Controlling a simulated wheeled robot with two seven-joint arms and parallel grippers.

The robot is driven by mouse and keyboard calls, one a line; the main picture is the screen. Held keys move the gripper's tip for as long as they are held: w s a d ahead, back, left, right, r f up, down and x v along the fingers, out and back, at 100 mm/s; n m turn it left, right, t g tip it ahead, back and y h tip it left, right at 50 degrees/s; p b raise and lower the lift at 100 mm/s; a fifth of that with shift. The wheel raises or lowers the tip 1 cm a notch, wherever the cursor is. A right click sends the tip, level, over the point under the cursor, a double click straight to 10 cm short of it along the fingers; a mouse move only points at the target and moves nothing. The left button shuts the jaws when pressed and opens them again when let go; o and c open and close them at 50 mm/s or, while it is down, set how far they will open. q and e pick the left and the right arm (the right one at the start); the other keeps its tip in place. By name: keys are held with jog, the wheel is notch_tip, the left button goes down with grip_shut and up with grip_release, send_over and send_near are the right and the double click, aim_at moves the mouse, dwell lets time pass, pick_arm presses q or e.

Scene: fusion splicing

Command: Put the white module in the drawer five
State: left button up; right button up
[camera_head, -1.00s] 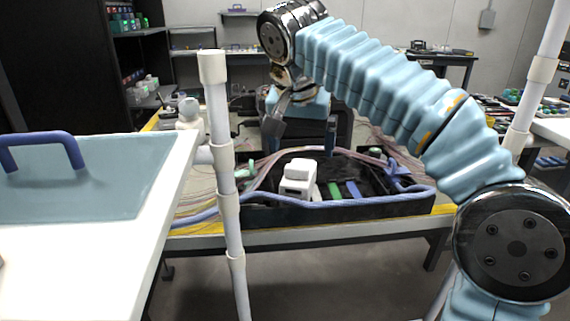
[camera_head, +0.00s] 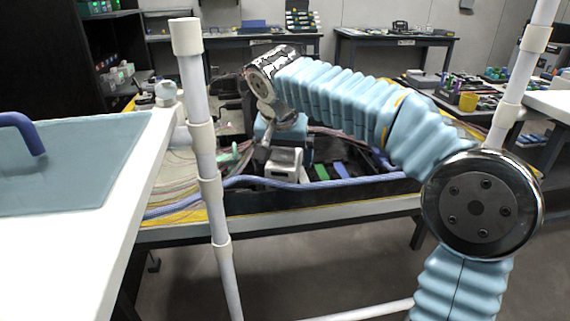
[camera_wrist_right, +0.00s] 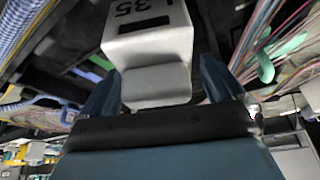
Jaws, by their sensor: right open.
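The white module (camera_head: 284,165) sits in the black tray (camera_head: 330,196) on the far table, its top partly hidden by my right gripper. In the right wrist view the white module (camera_wrist_right: 150,45) shows close up, with dark markings and a dark slot. My right gripper (camera_head: 284,146) is low over it and open. In the wrist view the fingers of the right gripper (camera_wrist_right: 160,85) stand on either side of the module's near end; contact cannot be told. No drawer marked five can be made out. My left gripper is not in view.
Cables (camera_head: 165,200) and a blue tube (camera_head: 320,184) run along the tray. Green and blue pieces lie beside the module. A white-rimmed blue panel with a dark blue handle (camera_head: 24,132) is at the left. A white pole (camera_head: 205,165) stands in front of the table.

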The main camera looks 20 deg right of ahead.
jog(key=shift+w+d+f, duration=0.15)
jog(key=shift+f, duration=0.45)
jog(key=c, duration=1.2)
jog(key=shift+r, duration=0.1)
